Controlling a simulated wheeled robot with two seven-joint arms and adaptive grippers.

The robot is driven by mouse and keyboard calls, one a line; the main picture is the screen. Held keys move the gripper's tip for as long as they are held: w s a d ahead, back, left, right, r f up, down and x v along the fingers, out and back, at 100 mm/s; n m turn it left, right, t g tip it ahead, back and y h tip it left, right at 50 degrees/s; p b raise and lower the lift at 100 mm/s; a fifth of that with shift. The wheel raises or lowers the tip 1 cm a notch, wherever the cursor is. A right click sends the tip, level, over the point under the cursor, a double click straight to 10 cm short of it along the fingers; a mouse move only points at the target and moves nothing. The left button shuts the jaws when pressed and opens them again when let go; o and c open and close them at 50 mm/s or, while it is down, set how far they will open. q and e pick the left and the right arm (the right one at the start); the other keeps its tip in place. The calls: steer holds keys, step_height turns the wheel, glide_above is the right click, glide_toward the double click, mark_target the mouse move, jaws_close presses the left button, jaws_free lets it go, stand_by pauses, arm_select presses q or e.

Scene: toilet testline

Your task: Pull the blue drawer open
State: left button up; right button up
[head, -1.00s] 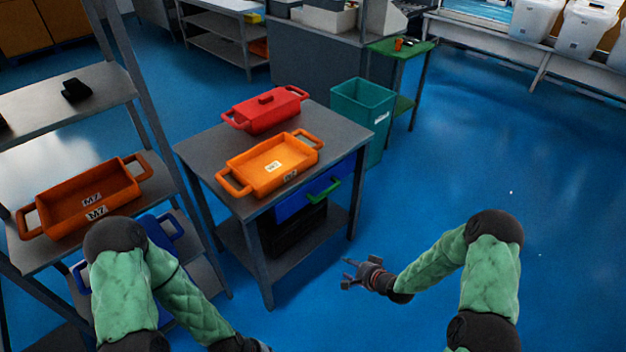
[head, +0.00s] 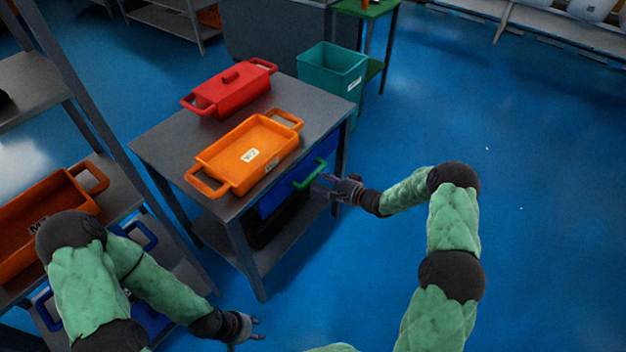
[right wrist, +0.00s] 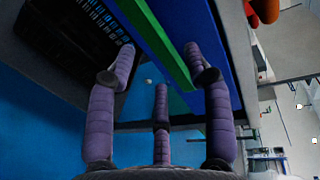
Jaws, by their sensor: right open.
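The blue drawer (head: 272,203) sits under the top of the grey table, and its front looks flush with the table. Its green handle (head: 308,174) is a bar across the front. My right gripper (head: 322,187) is open just beside the handle's right end. In the right wrist view, the green handle (right wrist: 150,40) runs between the spread purple fingers (right wrist: 158,60), nearest the right one, and the blue drawer front (right wrist: 205,45) lies behind it. I cannot tell whether a finger touches the handle. My left gripper (head: 258,329) is low, apart from the table, fingers spread and empty.
An orange tray (head: 207,158) and a red lidded box (head: 232,97) stand on the grey table (head: 160,146). A black crate (head: 262,236) is under the drawer. A teal bin (head: 325,72) stands behind the table. A shelf with an orange tray is at left. Floor at right is clear.

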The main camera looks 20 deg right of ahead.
mark_target(314, 177)
steer(key=shift+b+x, duration=0.7)
steer(key=shift+x, duration=1.65)
jaws_close()
